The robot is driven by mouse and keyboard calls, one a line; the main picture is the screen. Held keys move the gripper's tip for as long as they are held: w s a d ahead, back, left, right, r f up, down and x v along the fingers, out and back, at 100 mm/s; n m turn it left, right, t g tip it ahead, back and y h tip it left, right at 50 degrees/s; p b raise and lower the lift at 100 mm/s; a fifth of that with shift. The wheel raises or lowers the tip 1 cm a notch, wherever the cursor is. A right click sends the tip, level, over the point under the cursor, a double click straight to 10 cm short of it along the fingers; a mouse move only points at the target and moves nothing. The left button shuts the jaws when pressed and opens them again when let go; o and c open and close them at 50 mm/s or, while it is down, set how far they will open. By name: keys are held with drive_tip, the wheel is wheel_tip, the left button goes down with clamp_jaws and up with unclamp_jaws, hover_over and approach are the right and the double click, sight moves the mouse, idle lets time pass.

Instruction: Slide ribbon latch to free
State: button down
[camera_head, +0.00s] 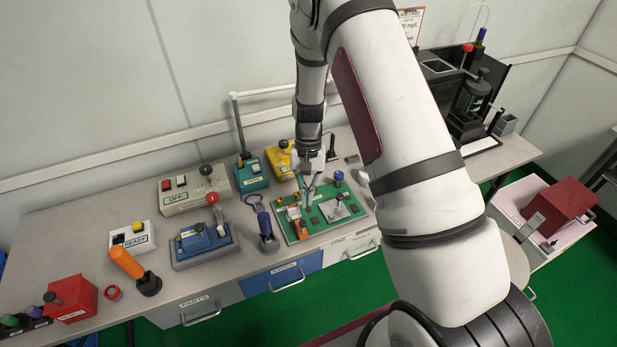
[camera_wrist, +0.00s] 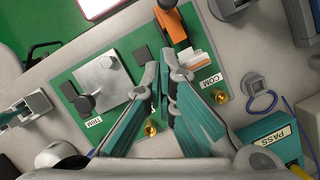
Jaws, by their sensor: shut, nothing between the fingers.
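A green board (camera_head: 314,224) lies on the bench and carries several parts. In the wrist view the board (camera_wrist: 122,122) has a white and orange connector (camera_wrist: 194,58) by the COM label, with an orange lever (camera_wrist: 171,23) beyond it; I cannot tell which part is the ribbon latch. The orange part (camera_head: 301,229) shows at the board's front left in the head view. My gripper (camera_wrist: 164,62) is shut and empty, its teal fingers over the board between the connector and a metal plate (camera_wrist: 102,82). Its fingers partly hide the board; contact is unclear.
A blue-handled tool (camera_head: 265,224) stands left of the board, and a blue box (camera_head: 203,240) is further left. A teal PASS box (camera_head: 251,175) and a yellow box (camera_head: 279,160) stand behind. Brass posts (camera_wrist: 150,128) rise from the board near my fingers.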

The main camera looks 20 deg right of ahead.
sight(301, 225)
drive_tip(key=shift+s+a+r, duration=0.15)
drive_tip(key=shift+s+a, duration=0.05)
drive_tip(key=shift+s, duration=0.2)
drive_tip(key=shift+s+a+r, duration=0.1)
drive_tip(key=shift+s+a, duration=0.1)
drive_tip(key=shift+s, duration=0.2)
drive_tip(key=shift+s+a+f+p, duration=0.3)
drive_tip(key=shift+s+p, duration=0.1)
drive_tip(key=shift+s, duration=0.15)
